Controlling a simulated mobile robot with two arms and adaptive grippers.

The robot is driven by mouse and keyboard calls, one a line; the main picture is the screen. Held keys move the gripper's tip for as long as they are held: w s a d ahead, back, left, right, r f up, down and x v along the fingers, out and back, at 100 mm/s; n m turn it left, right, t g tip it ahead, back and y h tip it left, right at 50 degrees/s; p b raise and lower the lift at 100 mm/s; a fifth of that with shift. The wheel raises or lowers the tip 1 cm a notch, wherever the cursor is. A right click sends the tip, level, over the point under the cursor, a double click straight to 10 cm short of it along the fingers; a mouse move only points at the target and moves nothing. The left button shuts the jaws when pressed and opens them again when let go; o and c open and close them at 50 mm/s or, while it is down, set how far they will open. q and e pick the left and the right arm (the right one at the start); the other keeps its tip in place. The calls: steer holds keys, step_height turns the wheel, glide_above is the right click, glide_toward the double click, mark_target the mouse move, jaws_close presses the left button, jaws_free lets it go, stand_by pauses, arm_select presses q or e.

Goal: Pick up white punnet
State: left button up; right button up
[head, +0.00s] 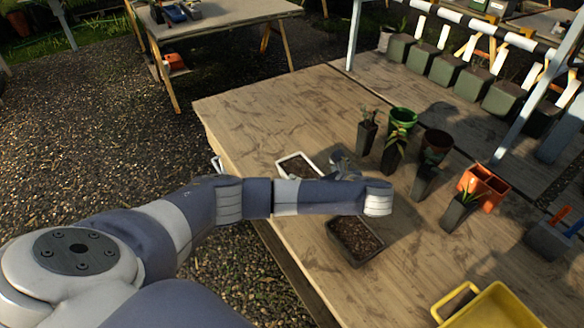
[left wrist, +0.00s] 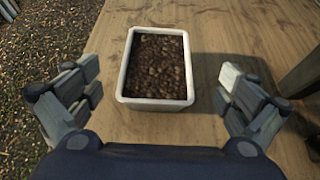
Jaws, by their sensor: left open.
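The white punnet (head: 283,163) is a small white rectangular tray filled with dark soil, standing on the wooden table. In the head view my left arm partly hides it. In the left wrist view the white punnet (left wrist: 123,84) lies centred between the spread fingers. My left gripper (left wrist: 158,102) is open and empty, with a finger on either side of the punnet and a gap on each side. In the head view the left gripper (head: 345,168) is partly hidden behind the arm. My right gripper is not in view.
A dark tray of soil (head: 355,240) stands just in front of my left arm. Several dark pots with plants (head: 393,150), a green pot (head: 403,117) and orange pots (head: 484,186) stand to the right. A yellow tray (head: 492,308) is at the lower right. The table's far left is clear.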

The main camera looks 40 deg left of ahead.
mark_target(301, 171)
arm_select(q)
steer(key=shift+w+a+f, duration=0.1)
steer(key=shift+a+f, duration=0.15)
steer(key=shift+a, duration=0.15)
steer(key=shift+w+a+f, duration=0.1)
steer(key=shift+a+f, duration=0.2)
steer(key=shift+a, duration=0.15)
steer(key=p+x, duration=0.1)
steer(key=x, duration=0.2)
steer(key=shift+a+f, duration=0.3)
steer(key=shift+f, duration=0.1)
steer(key=shift+w+a+f, duration=0.1)
steer(key=shift+a+f, duration=0.05)
steer(key=shift+c, duration=0.8)
steer(key=c, duration=1.2)
steer(key=shift+o, duration=0.2)
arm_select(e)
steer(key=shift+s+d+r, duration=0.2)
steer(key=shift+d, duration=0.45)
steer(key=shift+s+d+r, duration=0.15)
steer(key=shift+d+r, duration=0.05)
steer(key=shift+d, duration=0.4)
